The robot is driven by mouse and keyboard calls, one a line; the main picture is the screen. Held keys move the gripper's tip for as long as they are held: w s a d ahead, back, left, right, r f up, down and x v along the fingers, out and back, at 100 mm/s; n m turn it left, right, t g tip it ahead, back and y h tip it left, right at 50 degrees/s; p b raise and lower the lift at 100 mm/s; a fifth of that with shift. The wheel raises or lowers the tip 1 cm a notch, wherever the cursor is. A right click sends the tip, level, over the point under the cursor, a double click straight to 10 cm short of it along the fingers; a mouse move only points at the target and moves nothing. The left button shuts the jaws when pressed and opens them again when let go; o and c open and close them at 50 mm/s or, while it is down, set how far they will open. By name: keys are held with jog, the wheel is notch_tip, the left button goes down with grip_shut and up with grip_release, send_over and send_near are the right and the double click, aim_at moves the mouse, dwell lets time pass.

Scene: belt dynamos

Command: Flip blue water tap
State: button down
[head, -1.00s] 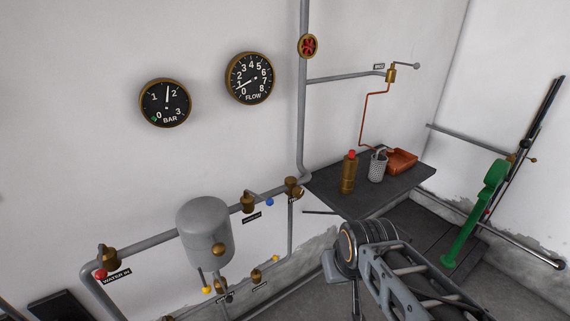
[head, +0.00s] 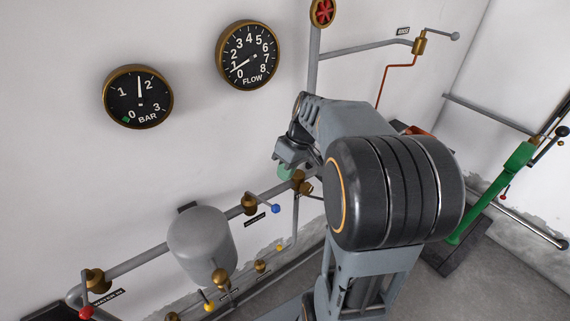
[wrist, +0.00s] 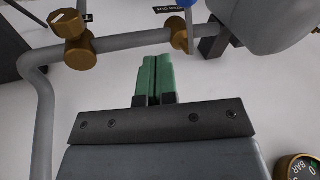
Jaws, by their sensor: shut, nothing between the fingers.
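The blue tap handle (head: 276,208) is a small blue knob on a thin lever from a brass valve (head: 249,204) on the grey wall pipe. In the wrist view the blue handle (wrist: 186,3) is cut by the top edge, above its brass valve (wrist: 180,35). My gripper (wrist: 154,58) has green fingers pressed together, with nothing between them. They point toward the pipe, between the blue tap's valve and another brass fitting (wrist: 75,40). In the head view my gripper (head: 285,172) is partly hidden, above and right of the blue handle and apart from it.
A grey tank (head: 202,245) hangs left of the blue tap. A red tap (head: 86,312) and yellow taps (head: 209,306) lie lower left. The BAR gauge (head: 138,97) and FLOW gauge (head: 248,56) are on the wall above. A green lever (head: 490,195) stands at right.

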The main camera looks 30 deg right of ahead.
jog(key=w+d+n+y+p, duration=0.2)
jog(key=w+d+n+y, duration=0.15)
jog(key=d, duration=0.55)
jog(key=w+p+x, duration=0.1)
jog(key=p+x, duration=0.1)
jog(key=x, duration=0.7)
jog(key=shift+w+t, duration=0.35)
jog(key=shift+t, duration=0.05)
jog(key=shift+d+y, duration=0.15)
jog(key=shift+y, duration=0.1)
